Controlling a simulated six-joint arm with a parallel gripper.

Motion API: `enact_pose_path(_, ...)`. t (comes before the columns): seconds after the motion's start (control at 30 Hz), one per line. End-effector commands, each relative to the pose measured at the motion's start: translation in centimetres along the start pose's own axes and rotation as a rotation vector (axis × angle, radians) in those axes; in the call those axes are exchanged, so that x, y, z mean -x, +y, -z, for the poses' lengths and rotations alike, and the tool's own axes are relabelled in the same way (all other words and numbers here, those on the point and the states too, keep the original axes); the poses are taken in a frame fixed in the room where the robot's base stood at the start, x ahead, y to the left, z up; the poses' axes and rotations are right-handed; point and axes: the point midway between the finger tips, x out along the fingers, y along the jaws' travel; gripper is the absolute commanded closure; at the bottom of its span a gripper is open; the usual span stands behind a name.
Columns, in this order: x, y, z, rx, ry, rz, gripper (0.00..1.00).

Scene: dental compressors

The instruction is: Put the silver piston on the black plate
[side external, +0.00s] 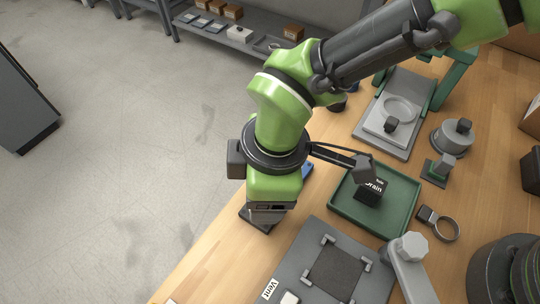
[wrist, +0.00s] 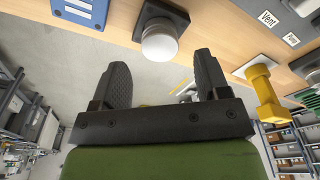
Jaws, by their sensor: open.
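A grey metal cylinder with a dark block on top (side external: 452,137) stands at the right in the side view; it may be the silver piston, but I cannot be sure. A dark square plate (side external: 338,272) lies between corner brackets on a grey board at the lower middle, apparently the black plate. My gripper (wrist: 163,78) is open, with nothing between its fingers in the wrist view. In the side view its fingers are hidden behind the wrist, left of the green tray. A pale round-topped part (wrist: 160,40) on a dark base shows ahead of the fingers.
A ringed part (side external: 440,224) and grey bracket (side external: 408,262) lie right. A yellow part (wrist: 264,95) shows in the wrist view.

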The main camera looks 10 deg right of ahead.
Motion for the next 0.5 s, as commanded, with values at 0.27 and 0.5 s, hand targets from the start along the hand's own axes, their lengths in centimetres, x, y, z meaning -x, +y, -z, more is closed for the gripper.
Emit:
enact_pose_path(0.27, 5.8, 0.1, 0.0, 0.000, 0.003, -0.002, 0.31)
enact_pose_path(0.5, 7.7, 0.0, 0.0, 0.000, 0.000, 0.000, 0.31)
